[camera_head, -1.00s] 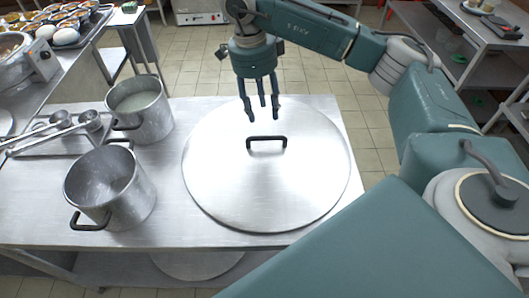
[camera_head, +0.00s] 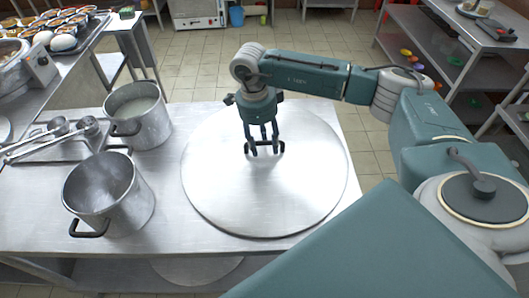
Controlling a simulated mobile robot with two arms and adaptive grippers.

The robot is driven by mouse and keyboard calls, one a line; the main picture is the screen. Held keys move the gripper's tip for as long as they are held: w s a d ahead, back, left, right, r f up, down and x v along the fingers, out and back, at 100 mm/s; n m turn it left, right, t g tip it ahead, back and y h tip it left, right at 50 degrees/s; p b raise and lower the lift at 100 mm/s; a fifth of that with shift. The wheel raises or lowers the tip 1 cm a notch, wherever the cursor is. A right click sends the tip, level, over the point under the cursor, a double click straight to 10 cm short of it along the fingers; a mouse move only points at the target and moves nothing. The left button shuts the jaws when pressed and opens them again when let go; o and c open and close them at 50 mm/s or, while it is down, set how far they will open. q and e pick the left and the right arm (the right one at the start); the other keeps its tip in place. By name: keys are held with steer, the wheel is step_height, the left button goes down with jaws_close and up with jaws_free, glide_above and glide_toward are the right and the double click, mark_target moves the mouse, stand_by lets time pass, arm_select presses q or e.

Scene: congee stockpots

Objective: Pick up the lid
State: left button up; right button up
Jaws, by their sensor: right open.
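The lid (camera_head: 265,195) is a large round metal disc lying flat on the steel table (camera_head: 35,215), with a black handle (camera_head: 281,147) near its far middle. My right gripper (camera_head: 262,150) points down at the handle, with its fingers open around or just beside the bar; contact cannot be told. The fingers hide most of the handle. My left gripper is not in view.
Two metal pots stand left of the lid: a near empty one (camera_head: 108,195) and a far one (camera_head: 140,115) holding pale liquid. Ladles (camera_head: 45,138) rest on a tray further left. A counter with bowls and eggs (camera_head: 64,42) is at the upper left.

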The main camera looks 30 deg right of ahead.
steer(key=shift+f, duration=0.45)
steer(key=shift+f, duration=0.15)
steer(key=shift+c, duration=0.5)
jaws_close()
